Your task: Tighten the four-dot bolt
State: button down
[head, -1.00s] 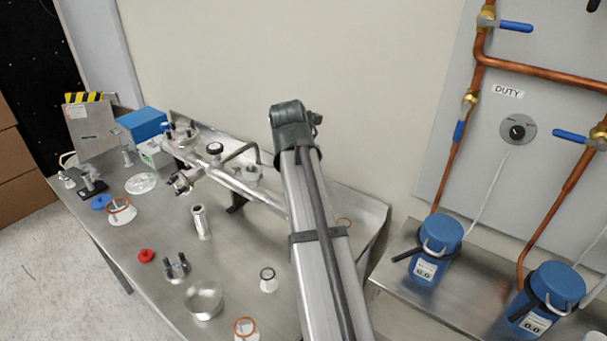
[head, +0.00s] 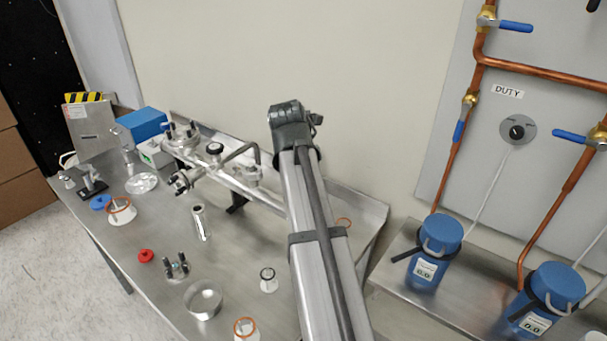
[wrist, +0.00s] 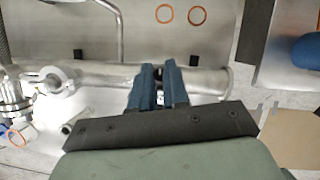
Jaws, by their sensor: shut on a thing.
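My gripper (wrist: 158,88) shows in the wrist view with its blue fingers close together over a metal tube (wrist: 105,76). A small dark part sits between the fingertips, mostly hidden, and I take the fingers to be shut on it. I cannot tell whether it is the four-dot bolt; no dot marks are readable. The tube's right end has a round flange (wrist: 227,82), and a clamp (wrist: 58,80) sits near its left end. In the head view the tube assembly (head: 235,182) lies along the back of the bench, and my arm hides the gripper.
The steel bench (head: 145,225) holds a small stand with dark posts (head: 176,267), a metal cup (head: 203,300), a red cap (head: 146,256) and a loose tube (head: 201,222). Blue-topped pumps (head: 438,235) stand on the right. Bare bench shows between the front parts.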

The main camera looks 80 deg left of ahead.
jog(key=m+t+h, duration=0.1)
jog(key=m, duration=0.3)
jog(key=shift+s+a, duration=0.15)
jog(key=m+h, duration=0.1)
jog(key=m, duration=0.3)
jog(key=shift+m+t+h, duration=0.4)
dwell(0.4)
jog(key=c, duration=1.4)
grip_release()
jog(key=shift+r, duration=0.1)
jog(key=v, duration=1.3)
jog(key=shift+s+r, duration=0.25)
